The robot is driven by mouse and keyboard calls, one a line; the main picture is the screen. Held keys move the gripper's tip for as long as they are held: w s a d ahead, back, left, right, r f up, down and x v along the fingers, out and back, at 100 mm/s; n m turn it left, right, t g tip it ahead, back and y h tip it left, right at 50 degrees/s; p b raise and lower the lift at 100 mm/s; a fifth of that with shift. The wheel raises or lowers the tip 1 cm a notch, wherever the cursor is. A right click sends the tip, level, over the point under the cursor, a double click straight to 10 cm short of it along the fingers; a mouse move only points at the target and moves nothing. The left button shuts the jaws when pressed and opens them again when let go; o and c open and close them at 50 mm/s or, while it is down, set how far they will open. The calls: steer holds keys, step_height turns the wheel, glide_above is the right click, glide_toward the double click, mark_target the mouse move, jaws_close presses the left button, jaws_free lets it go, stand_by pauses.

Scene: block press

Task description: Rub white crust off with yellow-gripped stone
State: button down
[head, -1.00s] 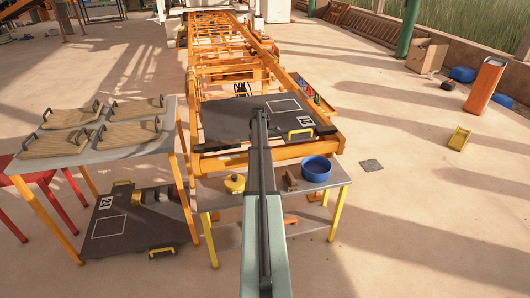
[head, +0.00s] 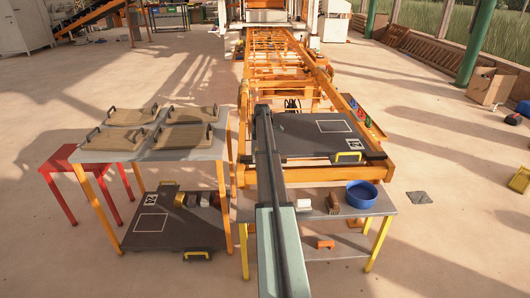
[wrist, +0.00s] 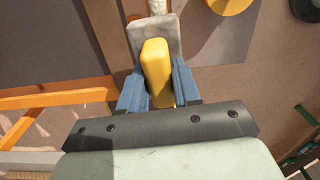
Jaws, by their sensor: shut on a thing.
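My gripper (wrist: 158,88) is shut on the yellow grip (wrist: 157,70) of a grey stone (wrist: 155,36) in the wrist view. The stone's far end meets a small whitish strip (wrist: 157,6) at the top edge; whether this is the crust, or touches the stone, I cannot tell. In the head view my arm hides the gripper and stone. A dark plate (head: 300,138) with a white outlined square and a yellow handle (head: 348,156) lies on the orange frame (head: 310,173). No white crust shows clearly on its visible part.
A small front table (head: 375,212) holds a blue bowl (head: 361,194), a white block (head: 303,204) and a brown brush-like thing (head: 333,202). The left table (head: 145,155) carries several wooden boards with handles. Below it lies another dark plate (head: 150,240). Floor at right is mostly clear.

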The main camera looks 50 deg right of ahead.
steer(key=shift+f, duration=3.2)
steer(key=shift+s+d+f, duration=0.25)
steer(key=shift+s+f, duration=0.05)
steer(key=shift+f, duration=0.15)
steer(key=shift+s+d+f, duration=0.25)
steer(key=shift+f, duration=0.2)
steer(key=shift+s+d, duration=3.45)
steer(key=shift+w+a, duration=3.95)
steer(key=shift+s+d, duration=3.95)
step_height(320, 180, up, 8)
steer(key=shift+r, duration=0.15)
steer(key=shift+w+a, duration=0.1)
steer(key=shift+w, duration=0.05)
